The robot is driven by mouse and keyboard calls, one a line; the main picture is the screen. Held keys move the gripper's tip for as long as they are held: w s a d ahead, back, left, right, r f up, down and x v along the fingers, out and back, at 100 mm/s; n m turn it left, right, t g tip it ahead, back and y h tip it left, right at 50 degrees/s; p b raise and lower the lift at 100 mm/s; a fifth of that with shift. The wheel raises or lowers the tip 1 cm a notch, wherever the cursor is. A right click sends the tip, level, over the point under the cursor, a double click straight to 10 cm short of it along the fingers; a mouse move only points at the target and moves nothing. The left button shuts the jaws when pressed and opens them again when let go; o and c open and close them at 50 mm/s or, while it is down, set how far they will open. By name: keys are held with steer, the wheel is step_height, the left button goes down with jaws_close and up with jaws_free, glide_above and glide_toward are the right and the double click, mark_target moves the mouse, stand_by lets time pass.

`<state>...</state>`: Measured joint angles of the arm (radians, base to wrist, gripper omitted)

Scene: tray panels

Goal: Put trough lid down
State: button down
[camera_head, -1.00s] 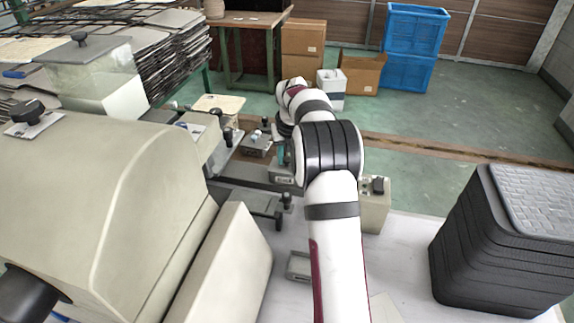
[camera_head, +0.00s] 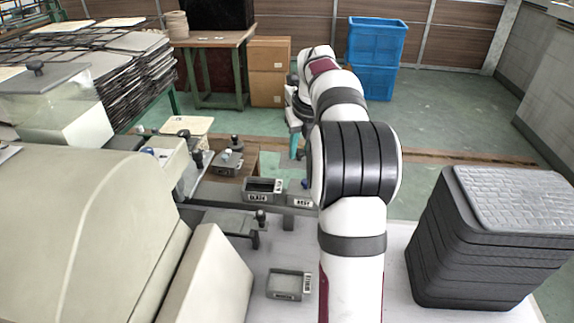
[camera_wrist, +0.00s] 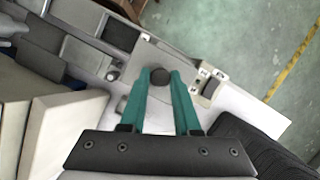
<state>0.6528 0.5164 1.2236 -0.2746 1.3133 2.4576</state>
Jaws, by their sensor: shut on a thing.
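In the wrist view, my gripper (camera_wrist: 160,82) has its two teal fingers shut on a dark round knob (camera_wrist: 159,76). Around and under the knob is a flat light-grey plate (camera_wrist: 148,52), which looks like the trough lid; its height over what lies below cannot be told. A small open trough (camera_head: 263,188) with a lettered front stands left of the arm. A second labelled trough (camera_head: 299,197) is partly hidden by the arm.
Another small tray (camera_head: 288,285) lies on the white table. A large beige machine (camera_head: 90,225) fills the left. A stack of black trays (camera_head: 480,240) stands at the right. In the wrist view, a small box with a dial (camera_wrist: 211,82) is close to the right finger.

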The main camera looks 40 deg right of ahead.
steer(key=shift+s+d, duration=0.3)
steer(key=shift+s, duration=0.1)
steer(key=s+d+f+n+y, duration=0.1)
steer(key=s+f+n, duration=0.3)
steer(key=s, duration=0.4)
steer(key=s+d+f+n+y, duration=0.1)
steer(key=s+f+n, duration=0.25)
steer(key=s, duration=0.45)
steer(key=s+d+f+n+y, duration=0.1)
steer(key=s+f+n, duration=0.25)
steer(key=s, duration=0.45)
steer(key=s+a+f+n+g+y, duration=0.15)
steer(key=s+a+f+n, duration=0.25)
steer(key=s+a+n, duration=0.4)
steer(key=shift+m+g, duration=0.25)
steer(key=shift+m, duration=0.35)
steer(key=w+f, duration=0.2)
steer(key=w, duration=0.1)
steer(key=w+d+f, duration=0.1)
steer(key=w+f, duration=0.1)
steer(key=w, duration=0.1)
steer(key=w+f, duration=0.2)
steer(key=w, duration=0.1)
steer(key=shift+w+d, duration=0.15)
steer(key=shift+d, duration=0.1)
steer(key=shift+w+f, duration=0.15)
steer(key=shift+f, duration=0.95)
steer(key=shift+w+f, duration=0.15)
steer(key=shift+f, duration=0.95)
steer(key=shift+f, duration=0.1)
